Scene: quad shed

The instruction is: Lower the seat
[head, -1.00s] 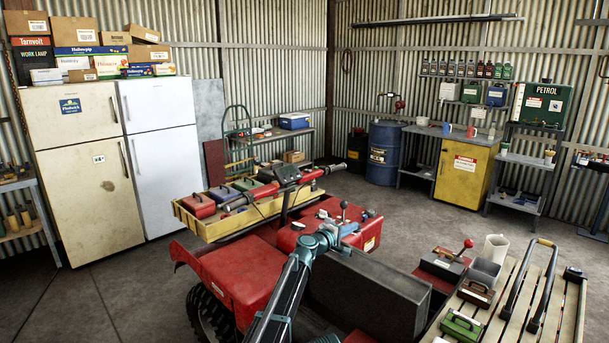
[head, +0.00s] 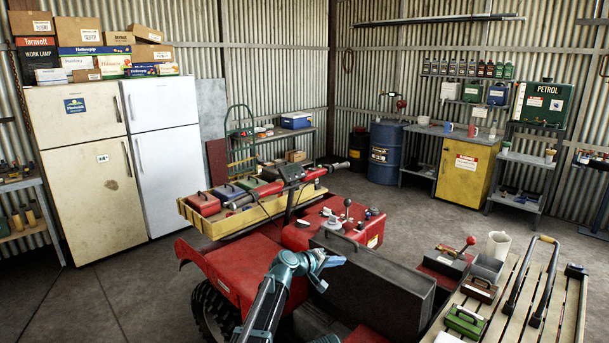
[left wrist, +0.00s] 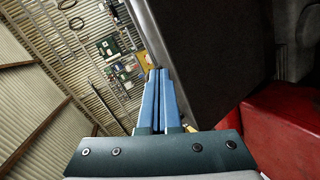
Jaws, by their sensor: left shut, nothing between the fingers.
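The seat (head: 385,278) is a dark grey slab that stands tipped up on the red quad bike (head: 245,275) in the head view. It also fills the upper middle of the left wrist view (left wrist: 205,50) as a dark panel. My left gripper (head: 332,262) is at the seat's left end, on the side towards me, and overlaps it in the picture. Its blue fingers (left wrist: 158,78) are shut with nothing between them and lie close beside the panel's edge; I cannot tell whether they touch it.
A yellow front rack (head: 222,222) carries several small cases. A red-knobbed lever (head: 466,243) stands right of the seat. The slatted rear rack (head: 545,300) holds small boxes and a jug (head: 497,245). Open floor lies left of the quad.

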